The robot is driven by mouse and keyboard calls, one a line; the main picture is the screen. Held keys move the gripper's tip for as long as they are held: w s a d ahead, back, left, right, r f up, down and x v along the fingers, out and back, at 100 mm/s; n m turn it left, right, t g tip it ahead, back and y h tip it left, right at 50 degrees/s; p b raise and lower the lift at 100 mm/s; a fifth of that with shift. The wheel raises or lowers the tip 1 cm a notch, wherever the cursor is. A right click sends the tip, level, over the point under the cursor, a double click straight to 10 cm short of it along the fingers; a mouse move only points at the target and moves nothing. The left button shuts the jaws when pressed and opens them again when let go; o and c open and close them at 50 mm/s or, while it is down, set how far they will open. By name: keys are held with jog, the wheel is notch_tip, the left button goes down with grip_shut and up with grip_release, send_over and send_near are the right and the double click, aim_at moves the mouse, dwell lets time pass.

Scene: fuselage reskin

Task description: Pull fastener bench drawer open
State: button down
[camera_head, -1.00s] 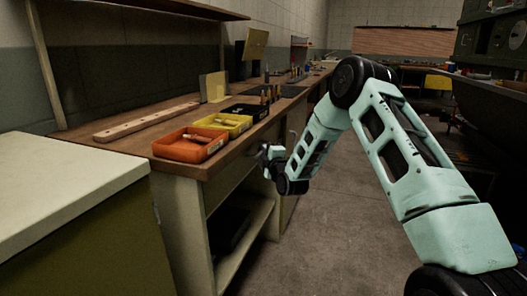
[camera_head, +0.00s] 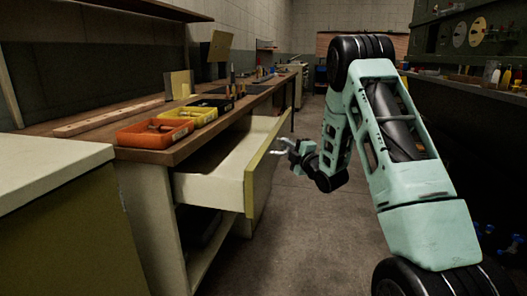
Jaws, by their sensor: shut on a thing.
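The fastener bench drawer (camera_head: 215,181) stands pulled well out from under the wooden bench top (camera_head: 160,156). Its white side panel and yellowish front panel (camera_head: 262,165) show, and part of its white interior is visible. My gripper (camera_head: 284,148) is at the outer face of the drawer front, shut on the drawer's metal handle (camera_head: 277,152). The handle is small in view and partly covered by the fingers.
An orange bin (camera_head: 154,134), a yellow bin (camera_head: 193,115) and a perforated wooden strip (camera_head: 108,118) lie on the bench. A pale-topped cabinet (camera_head: 45,165) stands at the near left. A dark counter (camera_head: 470,110) runs along the right. The aisle floor (camera_head: 300,225) between is open.

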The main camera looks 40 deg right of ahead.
jog(key=s+d+b, duration=0.1)
jog(key=s+d, duration=0.3)
jog(key=s, duration=0.2)
jog(key=shift+d, duration=0.25)
jog(key=c, duration=1.5)
grip_release()
jog(key=s+a+f, duration=0.2)
jog(key=s, duration=1.5)
jog(key=shift+f, duration=0.2)
jog(key=shift+a, duration=0.1)
